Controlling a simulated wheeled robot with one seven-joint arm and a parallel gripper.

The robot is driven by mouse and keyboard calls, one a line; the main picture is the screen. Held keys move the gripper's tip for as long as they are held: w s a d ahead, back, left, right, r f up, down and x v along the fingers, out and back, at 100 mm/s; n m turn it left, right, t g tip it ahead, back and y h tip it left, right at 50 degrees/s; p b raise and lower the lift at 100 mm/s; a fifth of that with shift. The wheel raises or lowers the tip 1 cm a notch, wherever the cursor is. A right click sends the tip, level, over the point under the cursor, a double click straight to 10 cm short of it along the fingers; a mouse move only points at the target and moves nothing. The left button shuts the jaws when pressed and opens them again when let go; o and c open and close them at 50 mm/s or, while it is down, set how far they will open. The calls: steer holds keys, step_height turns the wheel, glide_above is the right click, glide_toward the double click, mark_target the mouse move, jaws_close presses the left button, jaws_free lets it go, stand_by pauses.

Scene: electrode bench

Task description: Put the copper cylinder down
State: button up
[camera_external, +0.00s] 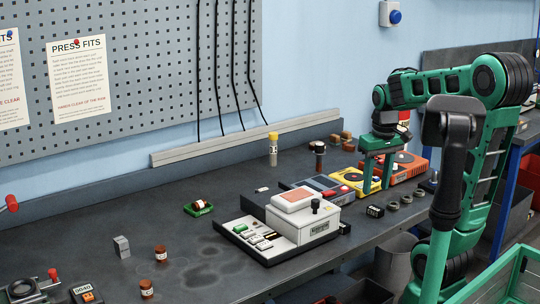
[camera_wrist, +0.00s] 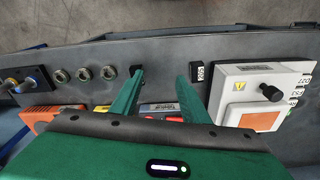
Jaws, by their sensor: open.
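My gripper (camera_external: 375,181) is open over the row of coloured devices at the right part of the bench. In the wrist view its two green fingers (camera_wrist: 160,84) stand apart, and I see nothing held between them. A small copper-coloured cylinder with a pale band (camera_external: 200,204) lies in a green tray (camera_external: 203,211) left of the white instrument, well away from my gripper. Two reddish-brown upright cylinders with pale labels, one farther back (camera_external: 160,254) and one nearer (camera_external: 147,290), stand at the front left. I cannot tell which one is the copper cylinder.
A white instrument (camera_external: 308,202) stands mid-bench. Yellow (camera_external: 357,180) and orange (camera_external: 406,168) devices sit under and beside my gripper. A small black labelled box (camera_external: 375,211) and grey rings (camera_external: 406,198) line the front edge. The bench left of the instrument has clear room.

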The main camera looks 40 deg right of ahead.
steer(key=s+f+m, duration=0.2)
steer(key=s, duration=0.5)
steer(key=s+d+f+m+g, duration=0.1)
steer(key=s+f, duration=0.2)
steer(key=s, duration=0.5)
steer(key=shift+s+f+m+y, duration=0.2)
steer(key=shift+f+m+y, duration=0.1)
steer(key=shift+m, duration=0.1)
steer(key=shift+d, duration=0.1)
